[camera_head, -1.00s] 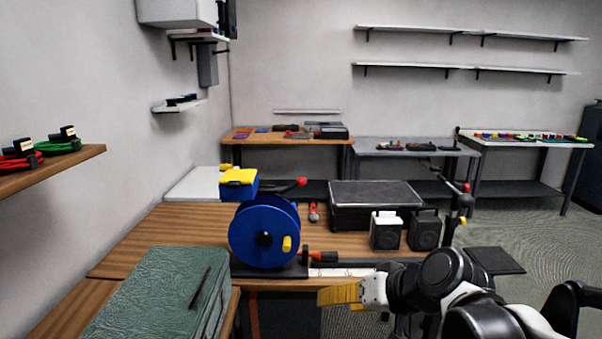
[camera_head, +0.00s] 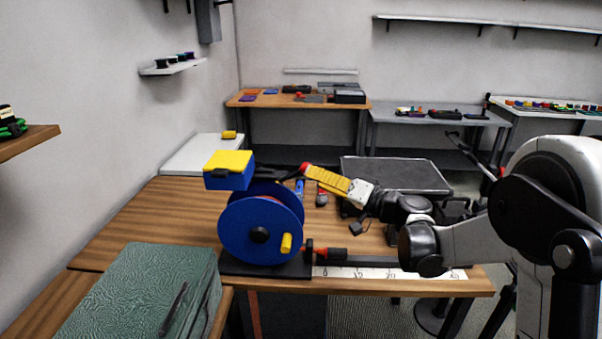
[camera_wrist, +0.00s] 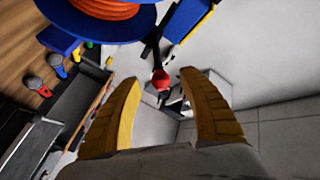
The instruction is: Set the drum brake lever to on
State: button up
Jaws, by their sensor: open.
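The blue cable drum (camera_head: 238,232) stands upright on a black base on the wooden bench. A blue box with a yellow top (camera_head: 228,163) sits above it. The black brake lever (camera_head: 278,174) reaches right from there to a red knob (camera_head: 305,166). My gripper (camera_head: 312,172) is at the knob, its yellow fingers pointing left. In the wrist view the fingers of my gripper (camera_wrist: 161,85) are spread and the red knob (camera_wrist: 161,77) shows between their tips. I cannot tell whether they touch it. No on or off marking is readable.
A green case (camera_head: 140,290) stands front left. A black flat-topped case (camera_head: 395,175) lies behind my arm. A white scale strip (camera_head: 345,272) runs along the bench's front edge, and small tools lie behind the drum. The bench left of the drum is clear.

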aim_at(300, 171)
jog(key=b+x, duration=0.1)
jog(key=x, duration=0.5)
jog(key=shift+w, duration=0.1)
jog(key=shift+a, duration=0.1)
grip_shut()
